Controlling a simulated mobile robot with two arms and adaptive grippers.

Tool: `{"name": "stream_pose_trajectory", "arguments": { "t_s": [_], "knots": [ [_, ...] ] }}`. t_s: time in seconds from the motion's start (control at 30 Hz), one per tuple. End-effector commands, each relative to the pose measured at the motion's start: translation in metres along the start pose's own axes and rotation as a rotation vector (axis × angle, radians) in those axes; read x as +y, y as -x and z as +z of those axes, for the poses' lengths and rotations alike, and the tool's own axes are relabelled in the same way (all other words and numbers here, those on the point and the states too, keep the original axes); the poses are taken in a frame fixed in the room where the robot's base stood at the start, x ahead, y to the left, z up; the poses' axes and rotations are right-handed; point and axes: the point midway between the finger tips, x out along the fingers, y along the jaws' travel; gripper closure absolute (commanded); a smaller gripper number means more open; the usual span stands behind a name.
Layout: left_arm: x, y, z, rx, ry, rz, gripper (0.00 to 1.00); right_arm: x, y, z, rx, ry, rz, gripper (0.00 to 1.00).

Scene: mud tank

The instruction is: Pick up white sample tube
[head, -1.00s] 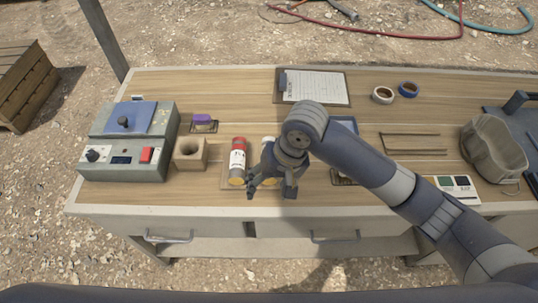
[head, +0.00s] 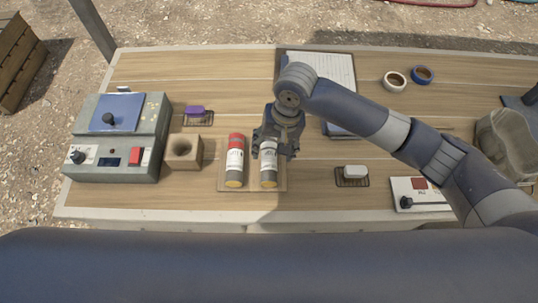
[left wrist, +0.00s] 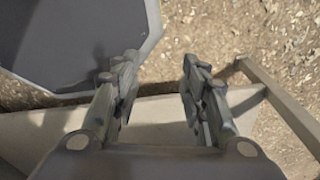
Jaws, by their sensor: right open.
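The white sample tube (head: 268,175) lies on a wooden holder (head: 280,187) on the workbench in the head view. It has a pale label and a yellow end, and its far end is hidden under my right gripper. A red-topped tube (head: 235,160) lies beside it to the left. My right gripper (head: 272,154) is open above the white tube, its fingers on either side of it; I cannot tell whether they touch it. My left gripper (left wrist: 158,95) shows in the left wrist view, open and empty, near a pale edge over the gravel.
A grey control box (head: 115,135), a wooden block with a hole (head: 184,151) and a purple item (head: 195,111) stand to the left. A white item on a dark mat (head: 352,173), a card (head: 420,193) and tape rolls (head: 395,81) are to the right.

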Motion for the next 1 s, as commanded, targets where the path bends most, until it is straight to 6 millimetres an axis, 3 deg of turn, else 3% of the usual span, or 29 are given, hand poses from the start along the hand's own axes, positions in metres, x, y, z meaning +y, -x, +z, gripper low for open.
{"name": "stream_pose_trajectory", "arguments": {
  "t_s": [0.17,0.27,0.5,0.77,1.0],
  "knots": [
    [0.002,0.005,0.015,-0.023,0.0,0.003,0.6,0.0,-0.012,0.002,0.0,0.0,0.001,0.39],
    [0.002,0.012,0.011,-0.017,-0.001,0.002,0.6,0.001,-0.025,0.005,-0.002,0.001,0.002,0.39],
    [-0.002,0.017,-0.02,0.03,-0.001,-0.002,0.6,0.001,-0.056,0.006,0.0,0.0,0.001,0.39],
    [-0.002,0.016,-0.016,0.022,-0.001,-0.002,0.6,0.001,-0.059,0.006,0.002,0.001,-0.001,0.39],
    [0.0,0.016,-0.004,0.005,-0.002,0.0,0.6,0.001,-0.059,0.006,0.002,0.001,0.0,0.93]
  ]
}}
